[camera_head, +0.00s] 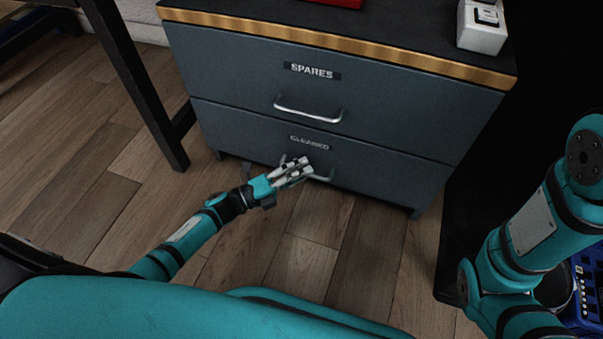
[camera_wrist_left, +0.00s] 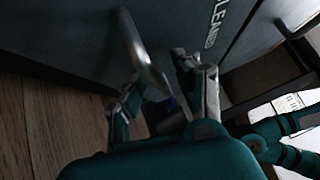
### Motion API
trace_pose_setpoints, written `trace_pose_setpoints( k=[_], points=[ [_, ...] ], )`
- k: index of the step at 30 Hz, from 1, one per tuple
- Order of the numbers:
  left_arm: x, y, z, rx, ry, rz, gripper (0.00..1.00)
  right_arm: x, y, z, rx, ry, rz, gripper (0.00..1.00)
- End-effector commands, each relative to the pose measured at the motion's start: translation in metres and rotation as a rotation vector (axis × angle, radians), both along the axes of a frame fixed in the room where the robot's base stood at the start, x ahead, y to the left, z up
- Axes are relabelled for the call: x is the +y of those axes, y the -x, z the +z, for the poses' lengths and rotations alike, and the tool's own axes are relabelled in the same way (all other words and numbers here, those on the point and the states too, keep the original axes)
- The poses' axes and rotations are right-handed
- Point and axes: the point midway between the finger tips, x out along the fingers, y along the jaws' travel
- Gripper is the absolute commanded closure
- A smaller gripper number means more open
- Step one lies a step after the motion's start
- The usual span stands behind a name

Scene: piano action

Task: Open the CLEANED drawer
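The CLEANED drawer (camera_head: 380,164) is the lower dark grey drawer of a cabinet, its front flush and closed. Its silver handle (camera_head: 323,178) is partly hidden behind my left gripper (camera_head: 293,170). In the left wrist view, the handle (camera_wrist_left: 142,50) runs between the two separated fingers of my left gripper (camera_wrist_left: 160,80). The fingers look open around the handle; I cannot tell whether either touches it. My right arm shows at the right edge of the head view, but its gripper is out of view.
The SPARES drawer (camera_head: 240,75), with its own handle (camera_head: 308,112), is closed above. A dark table leg (camera_head: 150,105) stands left of the cabinet. Open wooden floor (camera_head: 320,240) lies in front. A blue container (camera_head: 588,285) is at the lower right.

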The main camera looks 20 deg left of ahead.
Motion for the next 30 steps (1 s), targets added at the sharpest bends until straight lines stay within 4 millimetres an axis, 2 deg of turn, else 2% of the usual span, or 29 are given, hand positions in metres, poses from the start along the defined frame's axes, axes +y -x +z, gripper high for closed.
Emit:
trace_pose_setpoints(
  k=[8, 16, 30],
  points=[
    [-0.0014, -0.0011, 0.0005, 0.001, 0.001, 0.0, 0.67, 0.0, 0.0, -0.0003, 0.0, 0.0, 0.0, 0.2],
    [-0.0012, -0.0009, 0.0002, 0.001, 0.0, 0.0, 1.0, 0.0, -0.0001, -0.0004, 0.0, 0.0, 0.0, 0.2],
    [-0.0006, 0.0, -0.0014, 0.003, -0.003, 0.002, 1.0, -0.0001, -0.0004, 0.0001, 0.001, 0.0, 0.0, 0.2]
  ],
)
